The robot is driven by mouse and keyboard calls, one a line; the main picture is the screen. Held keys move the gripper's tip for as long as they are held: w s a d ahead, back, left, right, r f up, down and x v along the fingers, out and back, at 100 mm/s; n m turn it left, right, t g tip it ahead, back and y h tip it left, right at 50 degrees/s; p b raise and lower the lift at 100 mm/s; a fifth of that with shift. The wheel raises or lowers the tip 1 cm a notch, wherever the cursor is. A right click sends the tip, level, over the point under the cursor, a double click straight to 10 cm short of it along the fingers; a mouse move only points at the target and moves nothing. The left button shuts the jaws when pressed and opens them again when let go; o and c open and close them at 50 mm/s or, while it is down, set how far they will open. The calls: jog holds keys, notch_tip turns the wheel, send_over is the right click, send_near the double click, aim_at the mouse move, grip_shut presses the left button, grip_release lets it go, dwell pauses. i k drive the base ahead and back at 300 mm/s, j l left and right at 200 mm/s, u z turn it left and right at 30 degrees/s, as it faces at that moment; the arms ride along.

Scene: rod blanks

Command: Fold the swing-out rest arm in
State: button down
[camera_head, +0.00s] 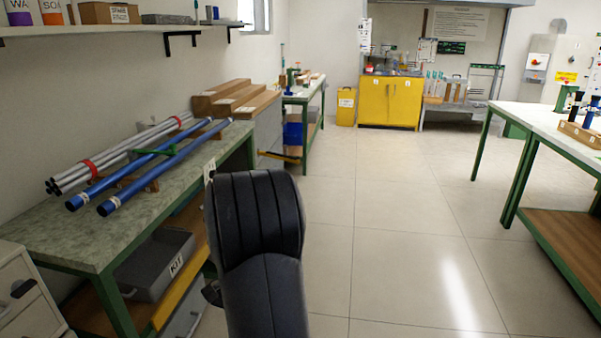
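A thin yellow bar with dark parts (279,156) sticks out low from the far end of the left bench, toward the aisle. It looks like the swing-out rest arm, but it is small and I cannot be sure. Its root by the bench is hard to make out. My own black arm link fills the lower middle of the view, nearer than the bar.
The left bench (75,235) carries blue rods (165,167) and a bundle of grey rods (120,155). Wooden steps (235,103) stand behind. A grey KIT bin (160,264) sits below. The middle floor is clear, with another bench (540,120) at right.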

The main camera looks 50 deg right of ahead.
aim_at(295, 160)
jog(key=i+l, duration=0.15)
jog(key=l, duration=0.25)
jog(key=i+l, duration=0.15)
jog(key=l, duration=0.3)
jog(key=i+l+z, duration=0.1)
jog(key=l, duration=0.3)
jog(key=i+l, duration=0.2)
jog(key=l, duration=0.2)
jog(key=i+l, duration=0.2)
jog(key=l, duration=0.2)
jog(key=i+l, duration=0.15)
jog(key=l, duration=0.25)
jog(key=i+l+z, duration=0.1)
jog(key=l, duration=0.3)
jog(key=i+l, duration=0.25)
jog(key=l, duration=0.15)
jog(key=i+l, duration=0.45)
jog(key=l, duration=0.2)
jog(key=i+l+z, duration=0.1)
jog(key=i+l, duration=0.35)
jog(key=l, duration=0.2)
jog(key=i+l, duration=0.45)
jog(key=l, duration=0.15)
jog(key=l+z, duration=0.05)
